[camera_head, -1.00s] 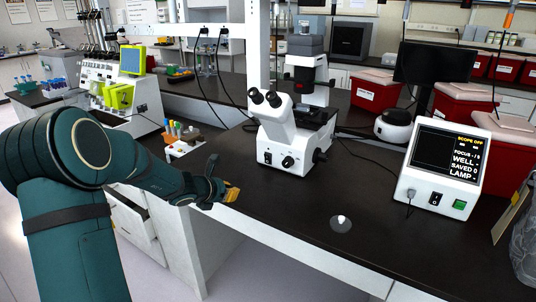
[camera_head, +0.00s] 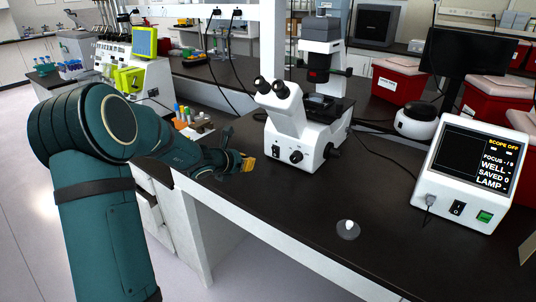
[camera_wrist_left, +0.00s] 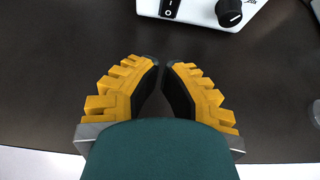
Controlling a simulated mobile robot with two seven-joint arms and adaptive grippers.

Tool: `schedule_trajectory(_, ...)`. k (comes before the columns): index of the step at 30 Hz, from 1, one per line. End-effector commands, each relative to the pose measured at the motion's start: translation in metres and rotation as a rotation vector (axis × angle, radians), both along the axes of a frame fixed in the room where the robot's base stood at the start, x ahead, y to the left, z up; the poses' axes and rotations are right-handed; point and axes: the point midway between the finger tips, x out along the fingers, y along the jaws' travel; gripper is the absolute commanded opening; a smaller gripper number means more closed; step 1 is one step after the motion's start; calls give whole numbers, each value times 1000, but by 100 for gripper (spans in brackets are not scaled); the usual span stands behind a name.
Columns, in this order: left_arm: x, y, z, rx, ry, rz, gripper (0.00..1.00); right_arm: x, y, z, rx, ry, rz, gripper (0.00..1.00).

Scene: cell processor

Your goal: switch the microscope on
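The white microscope (camera_head: 318,128) stands on the black bench with its eyepieces facing the near left. A small black rocker switch (camera_head: 276,150) and a dark round knob (camera_head: 296,156) are on its base front. In the left wrist view the switch (camera_wrist_left: 170,8), marked with a line and a circle, shows at the top edge, ahead of the fingertips. My left gripper (camera_head: 248,163) is low over the bench, just left of the base and apart from it. Its yellow fingers (camera_wrist_left: 157,62) almost meet at the tips and hold nothing. My right gripper is in no view.
A white control box (camera_head: 430,186) at right has a screen (camera_head: 475,158) reading SCOPE OFF, a black rocker (camera_head: 457,208) and a green button (camera_head: 484,216). A small clear disc (camera_head: 348,230) lies in front. A coloured-tube rack (camera_head: 190,125) stands behind my left arm.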

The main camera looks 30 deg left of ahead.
Motion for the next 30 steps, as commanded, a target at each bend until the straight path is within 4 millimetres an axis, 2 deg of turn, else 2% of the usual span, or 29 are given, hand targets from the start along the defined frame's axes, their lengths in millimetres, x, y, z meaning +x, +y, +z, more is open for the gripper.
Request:
schedule_trajectory(14,79,-8,-46,-1,1,-3,0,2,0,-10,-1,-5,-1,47)
schedule_trajectory(16,90,-9,-38,1,-1,-4,0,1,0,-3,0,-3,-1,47)
schedule_trajectory(21,108,-10,-32,0,-1,-2,0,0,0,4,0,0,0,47)
schedule_trajectory(30,115,-10,-31,0,0,-1,0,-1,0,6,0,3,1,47)
